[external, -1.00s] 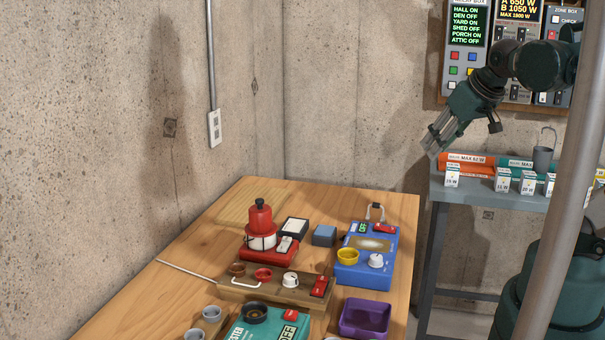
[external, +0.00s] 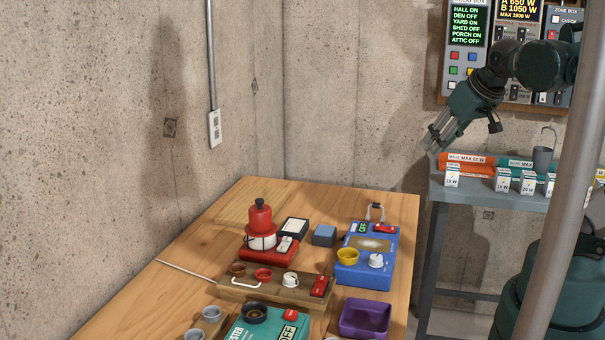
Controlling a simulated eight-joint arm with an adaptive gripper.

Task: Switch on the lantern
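A red lantern (external: 261,218) with a black top knob and a pale lower band stands upright on a red base (external: 268,253) on the wooden table. A small light-coloured rocker or switch (external: 286,245) sits on the right part of that base. Whether the lantern is lit, I cannot tell. My gripper (external: 432,143) is up at the right, well away from the lantern, in front of the concrete wall near the grey bench. Its fingers point down and left. They are small in view, and I see nothing held between them.
On the table (external: 400,230) stand a blue box (external: 364,275) with an "OFF" display, a wooden board (external: 240,290) with knobs, a teal tester (external: 262,325) and a purple tray (external: 365,317). A grey bench (external: 480,202) holds small boxes. A grey pole (external: 572,180) crosses the right side.

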